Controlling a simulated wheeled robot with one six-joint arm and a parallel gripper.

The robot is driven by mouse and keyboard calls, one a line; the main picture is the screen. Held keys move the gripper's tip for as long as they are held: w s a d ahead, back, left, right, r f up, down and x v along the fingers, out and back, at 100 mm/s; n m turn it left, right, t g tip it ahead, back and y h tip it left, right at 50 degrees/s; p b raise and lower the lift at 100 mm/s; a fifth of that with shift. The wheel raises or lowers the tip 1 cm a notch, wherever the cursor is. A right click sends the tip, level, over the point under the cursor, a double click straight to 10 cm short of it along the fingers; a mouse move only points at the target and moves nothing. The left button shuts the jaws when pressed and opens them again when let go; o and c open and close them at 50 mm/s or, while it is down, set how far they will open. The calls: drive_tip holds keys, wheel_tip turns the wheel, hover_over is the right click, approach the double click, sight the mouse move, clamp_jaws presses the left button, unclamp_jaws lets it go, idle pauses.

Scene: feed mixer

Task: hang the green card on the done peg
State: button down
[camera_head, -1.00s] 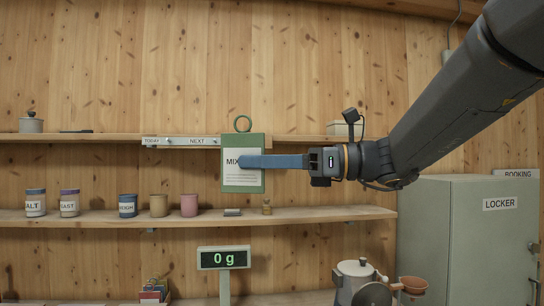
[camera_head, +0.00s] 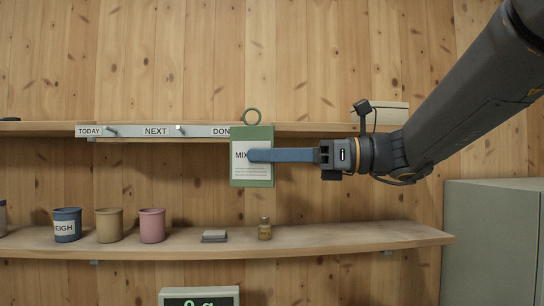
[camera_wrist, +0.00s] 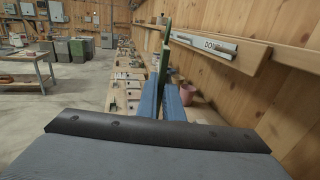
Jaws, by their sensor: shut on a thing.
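The green card (camera_head: 252,180) hangs upright in my gripper (camera_head: 254,155), with a ring at its top and a white label reading "MIX". The blue fingers are shut on its face and edge. In the wrist view the card (camera_wrist: 163,68) shows edge-on between the fingers (camera_wrist: 163,95). The peg rail (camera_head: 195,132) on the upper shelf's front reads "TODAY", "NEXT" and "DON", the last word partly covered by the card. Pegs show by TODAY (camera_head: 112,132) and NEXT (camera_head: 180,129). The done peg is hidden behind the card in the head view.
The lower shelf (camera_head: 340,238) holds a blue tin (camera_head: 67,225), a tan tin (camera_head: 109,225), a pink tin (camera_head: 152,225), a grey block (camera_head: 214,236) and a small brass weight (camera_head: 265,229). A grey-green locker (camera_head: 490,240) stands at right. A scale display (camera_head: 199,297) is below.

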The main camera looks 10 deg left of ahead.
drive_tip(key=w+a+f+b, duration=0.1)
drive_tip(key=w+a, duration=0.1)
drive_tip(key=w, duration=0.8)
drive_tip(key=shift+w+a+f, duration=0.25)
drive_tip(key=shift+w, duration=0.05)
idle(0.9)
idle(0.6)
drive_tip(key=c, duration=1.8)
unclamp_jaws()
drive_tip(key=shift+c, duration=0.2)
drive_tip(key=shift+w+d+f, duration=0.1)
drive_tip(key=shift+d, duration=0.05)
drive_tip(key=d+b, duration=0.3)
drive_tip(key=d, duration=0.4)
drive_tip(key=shift+d, duration=0.25)
